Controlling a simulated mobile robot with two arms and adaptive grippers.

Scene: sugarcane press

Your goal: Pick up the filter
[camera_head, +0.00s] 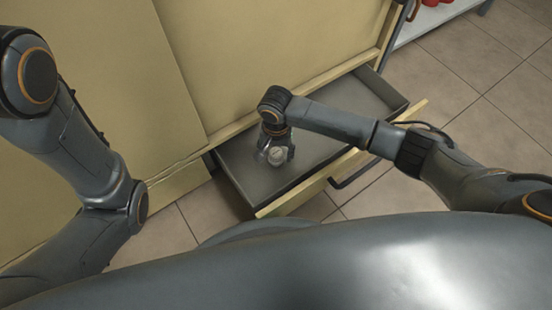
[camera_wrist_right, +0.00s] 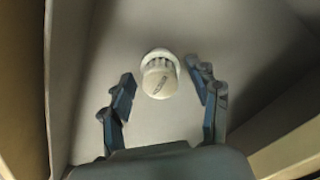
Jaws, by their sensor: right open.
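The filter (camera_wrist_right: 160,75) is a small pale, round-topped piece with a slotted ring, lying in the grey drawer (camera_head: 343,113). It shows near the middle of the right wrist view, and partly in the head view (camera_head: 276,156) at my right gripper. My right gripper (camera_wrist_right: 166,92) is open, with one finger on either side of the filter and a visible gap to each. In the head view this gripper (camera_head: 275,152) points down into the drawer. My left arm comes in at the left of the head view, but its gripper is out of the picture.
The drawer is pulled out of a yellow cabinet (camera_head: 270,50), and its walls stand around my right gripper. The drawer's handle (camera_head: 355,175) sticks out at the front. A shelf with red items (camera_head: 432,3) stands at the top right. Tiled floor (camera_head: 455,80) lies open to the right.

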